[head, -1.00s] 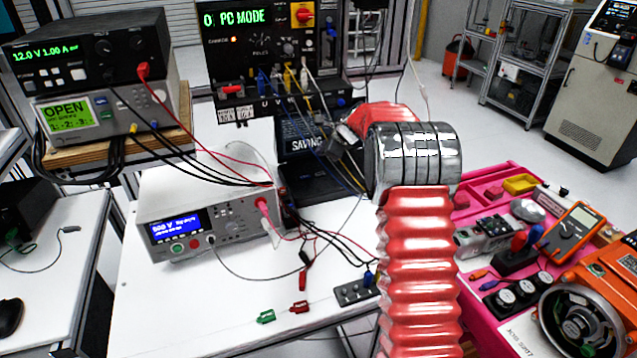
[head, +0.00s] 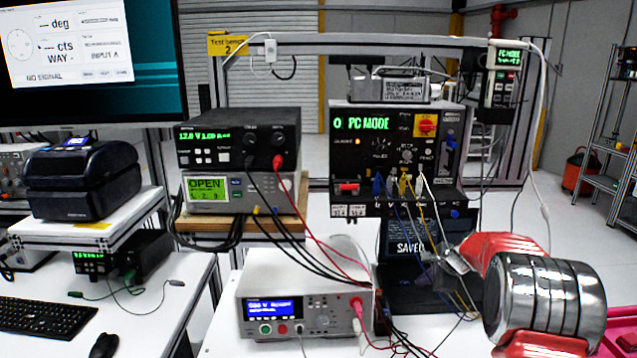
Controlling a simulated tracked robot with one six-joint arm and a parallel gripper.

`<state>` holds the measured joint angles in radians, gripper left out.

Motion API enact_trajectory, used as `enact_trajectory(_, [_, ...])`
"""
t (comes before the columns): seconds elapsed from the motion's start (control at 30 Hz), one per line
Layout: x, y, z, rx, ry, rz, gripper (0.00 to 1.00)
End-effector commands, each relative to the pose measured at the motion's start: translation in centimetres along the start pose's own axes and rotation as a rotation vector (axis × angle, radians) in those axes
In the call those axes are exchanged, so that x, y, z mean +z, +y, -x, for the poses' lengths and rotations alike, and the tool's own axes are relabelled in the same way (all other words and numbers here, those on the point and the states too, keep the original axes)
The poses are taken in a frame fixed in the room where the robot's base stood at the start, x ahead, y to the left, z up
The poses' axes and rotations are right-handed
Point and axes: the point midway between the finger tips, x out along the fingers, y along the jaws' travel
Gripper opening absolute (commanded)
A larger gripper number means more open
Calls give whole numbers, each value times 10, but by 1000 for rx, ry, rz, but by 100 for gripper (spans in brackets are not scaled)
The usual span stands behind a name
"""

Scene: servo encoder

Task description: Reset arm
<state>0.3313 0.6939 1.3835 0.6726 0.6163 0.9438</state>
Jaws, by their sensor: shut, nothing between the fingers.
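My arm shows at the lower right of the head view, with a red sleeve and a banded chrome joint. My gripper (head: 455,262) is at the arm's far end, in front of the dark laptop (head: 408,248). It is small in view and looks shut and empty. The laptop screen is partly hidden and reads something like "SAVED". Cables pass close to the gripper, and I cannot tell whether it touches them.
A PC MODE panel (head: 385,155) stands behind the gripper, with many cables hanging from it. A white tester (head: 300,300) and stacked power supplies (head: 238,140) are to the left. A monitor (head: 90,65) reads NO SIGNAL. Open floor lies at the right (head: 575,215).

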Motion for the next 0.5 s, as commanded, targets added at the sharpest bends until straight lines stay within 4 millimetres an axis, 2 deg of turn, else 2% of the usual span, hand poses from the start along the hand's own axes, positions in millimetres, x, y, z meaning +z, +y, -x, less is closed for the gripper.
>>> enact_trajectory(0.1, [4,30,9,67,2,137,0])
enact_trajectory(0.27, [16,64,31,143,-5,324,0])
enact_trajectory(0.5, [44,111,79,238,-29,609,0])
